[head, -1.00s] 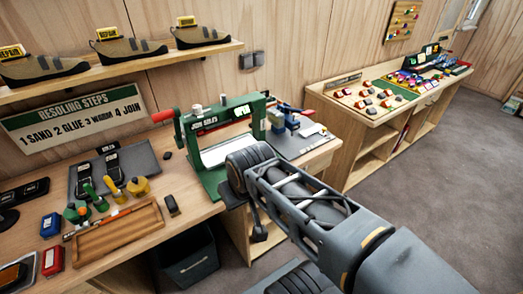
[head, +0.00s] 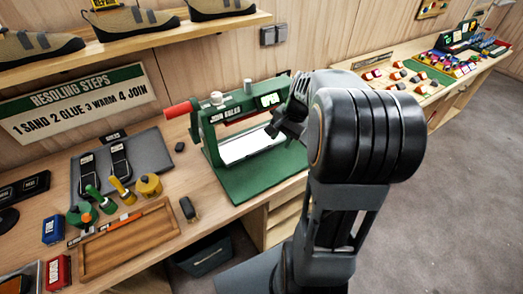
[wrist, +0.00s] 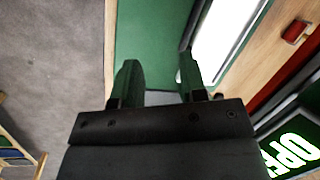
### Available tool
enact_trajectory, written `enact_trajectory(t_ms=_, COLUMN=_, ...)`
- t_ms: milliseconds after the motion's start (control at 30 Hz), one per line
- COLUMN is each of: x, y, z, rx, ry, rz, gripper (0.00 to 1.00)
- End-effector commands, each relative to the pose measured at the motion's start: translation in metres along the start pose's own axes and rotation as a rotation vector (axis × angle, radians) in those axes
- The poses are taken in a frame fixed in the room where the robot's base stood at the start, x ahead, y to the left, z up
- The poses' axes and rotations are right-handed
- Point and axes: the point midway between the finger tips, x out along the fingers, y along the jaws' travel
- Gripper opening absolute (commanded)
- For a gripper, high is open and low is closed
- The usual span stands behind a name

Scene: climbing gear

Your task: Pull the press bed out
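The green press (head: 240,115) stands on the bench, with a "JOIN SOLES" label and a red handle (head: 178,110) at its left. A white plate (head: 245,145) lies under its crossbar. A flat green bed or base (head: 262,178) reaches from the press toward the bench's front edge. In the wrist view, the green surface (wrist: 150,30) and the white plate (wrist: 218,45) lie beyond my fingers. My gripper (head: 270,130) is in front of the press's right side, partly hidden by my wrist. Its two fingers (wrist: 157,72) are apart with nothing visibly held; contact cannot be told.
A wooden tray (head: 130,240), glue pots and a grey mat (head: 150,150) are on the bench at left. A dark bin (head: 203,255) stands below. A second bench (head: 440,90) with coloured gear is at the back right. The floor at right is clear.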

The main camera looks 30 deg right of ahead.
Motion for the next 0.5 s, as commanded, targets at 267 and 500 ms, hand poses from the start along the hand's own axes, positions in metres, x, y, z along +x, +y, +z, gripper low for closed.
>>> enact_trajectory(t_ms=267, x=0.035, y=0.035, z=-0.073, rx=0.370, ry=-0.129, rz=-0.059, gripper=0.39)
enact_trajectory(t_ms=500, x=0.046, y=0.031, z=-0.077, rx=0.444, ry=-0.158, rz=-0.075, gripper=0.39)
